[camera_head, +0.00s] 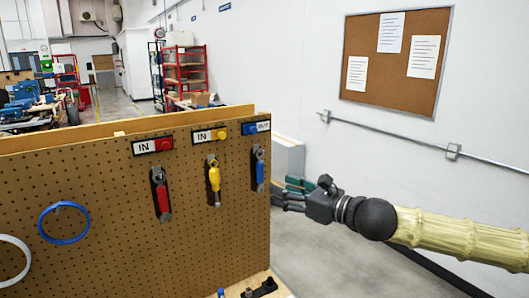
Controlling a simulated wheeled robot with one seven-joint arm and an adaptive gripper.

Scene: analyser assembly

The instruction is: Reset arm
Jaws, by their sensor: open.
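My gripper (297,193) is at the end of my arm, which reaches in from the right edge of the head view. It is just right of the pegboard's (110,225) right edge. Its fingers point left and are apart, with nothing seen between them. A red-handled tool (160,194), a yellow-handled tool (213,180) and a blue-handled tool (258,168) hang on the pegboard under colored labels. My gripper is clear of them, with a small gap to the blue one.
A blue ring (64,240) and a white ring (14,262) hang on the board's left. A black part (265,287) lies on the wooden ledge below. A wall rail (400,141) and a corkboard (393,60) are behind my arm. Open floor shows beneath my gripper.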

